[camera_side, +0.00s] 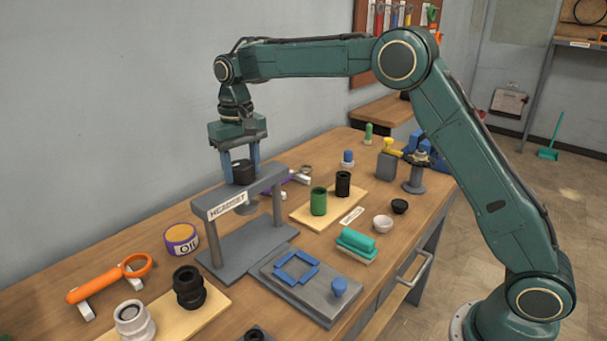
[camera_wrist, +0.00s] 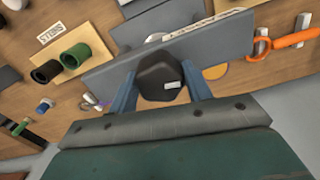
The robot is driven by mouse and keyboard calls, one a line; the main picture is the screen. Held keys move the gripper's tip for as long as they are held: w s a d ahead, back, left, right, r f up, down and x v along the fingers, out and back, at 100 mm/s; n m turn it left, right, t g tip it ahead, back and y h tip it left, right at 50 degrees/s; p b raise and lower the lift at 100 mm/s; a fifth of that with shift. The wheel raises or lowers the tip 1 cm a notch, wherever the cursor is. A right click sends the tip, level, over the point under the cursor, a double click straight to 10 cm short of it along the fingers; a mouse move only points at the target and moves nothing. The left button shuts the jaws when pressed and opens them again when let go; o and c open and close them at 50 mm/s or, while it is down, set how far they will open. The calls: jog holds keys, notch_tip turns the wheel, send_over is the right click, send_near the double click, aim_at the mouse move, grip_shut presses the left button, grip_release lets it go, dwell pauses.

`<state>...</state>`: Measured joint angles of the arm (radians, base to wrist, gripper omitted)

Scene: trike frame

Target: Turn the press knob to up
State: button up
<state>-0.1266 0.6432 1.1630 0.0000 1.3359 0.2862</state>
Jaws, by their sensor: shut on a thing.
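The grey press (camera_side: 278,180) stands on the bench like an arch, with a white label on its front bar. The press knob (camera_side: 243,173) is a dark block on top of the press bar. In the wrist view the knob (camera_wrist: 158,72) looks black and faceted, with a small white mark on its right side. My gripper (camera_side: 241,168) points down from above. Its two blue fingers stand on either side of the knob and are shut on it. The wrist view shows my gripper (camera_wrist: 162,88) with the knob between its fingers. The finger contact is partly hidden in the side view.
A purple-rimmed tin (camera_side: 181,239) and an orange-handled tool (camera_side: 105,281) lie left of the press. A grey plate with a blue square frame (camera_side: 292,269) is in front. Green and black cups (camera_side: 319,201) stand on a wooden board to the right.

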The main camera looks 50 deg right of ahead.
aim_at(241, 163)
jog(key=n, duration=0.5)
jog(key=shift+n, duration=0.3)
jog(key=n, duration=1.4)
jog(key=o, duration=1)
jog(key=shift+c, duration=0.2)
jog(key=shift+r, duration=0.1)
notch_tip(241, 163, up, 14)
jog(key=shift+f, duration=0.2)
